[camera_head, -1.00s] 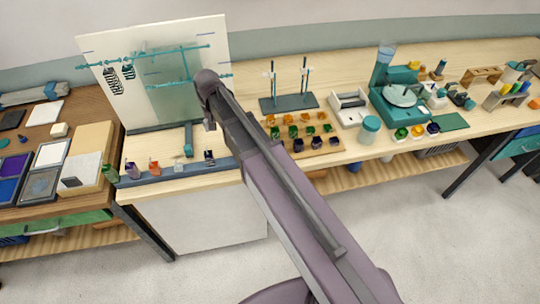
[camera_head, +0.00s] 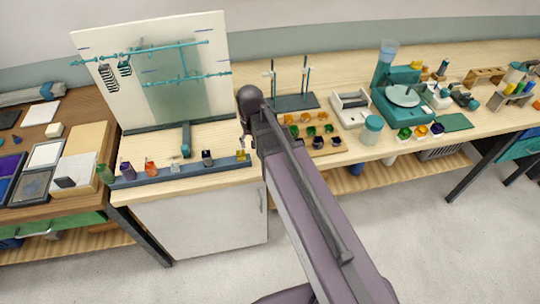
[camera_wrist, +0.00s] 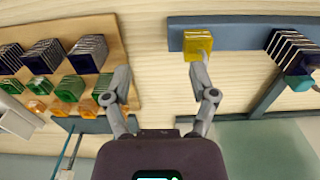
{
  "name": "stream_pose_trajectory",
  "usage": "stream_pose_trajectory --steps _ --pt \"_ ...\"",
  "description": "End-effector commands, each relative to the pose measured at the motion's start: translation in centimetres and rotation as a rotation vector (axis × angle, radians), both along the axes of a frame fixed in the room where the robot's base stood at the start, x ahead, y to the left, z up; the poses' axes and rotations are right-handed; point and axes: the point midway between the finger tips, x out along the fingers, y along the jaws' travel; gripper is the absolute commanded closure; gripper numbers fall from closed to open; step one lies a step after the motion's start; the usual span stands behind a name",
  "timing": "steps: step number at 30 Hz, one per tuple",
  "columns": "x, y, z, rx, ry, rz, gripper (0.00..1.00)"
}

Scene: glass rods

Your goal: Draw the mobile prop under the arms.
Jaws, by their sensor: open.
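A white upright board (camera_head: 205,45) carries two teal horizontal arms (camera_head: 160,52) with striped dark weights hanging at the left. Below them, a teal prop (camera_head: 186,138) stands in front of the board, at its foot. A teal piece, probably the prop, shows in the wrist view (camera_wrist: 300,86) at the right edge, partly behind a striped dark block. My gripper (camera_wrist: 160,85) is open with nothing between its fingers. In the head view it (camera_head: 244,132) hangs at the right end of the blue rail, right of the prop and away from it.
The blue rail (camera_head: 140,178) along the bench front holds several coloured blocks. Its yellow block (camera_wrist: 197,44) is close to my gripper's right finger; touching or not is unclear. A wooden tray (camera_wrist: 112,45) of coloured blocks lies on the other side. Bare bench lies between.

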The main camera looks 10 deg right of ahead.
Motion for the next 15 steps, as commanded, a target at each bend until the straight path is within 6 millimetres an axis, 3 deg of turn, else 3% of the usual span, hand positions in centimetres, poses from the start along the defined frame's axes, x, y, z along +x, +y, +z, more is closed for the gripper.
stream_pose_trajectory --steps 15 --pt "-3.9 -4.4 -2.0 0.0 0.0 -0.001 0.26"
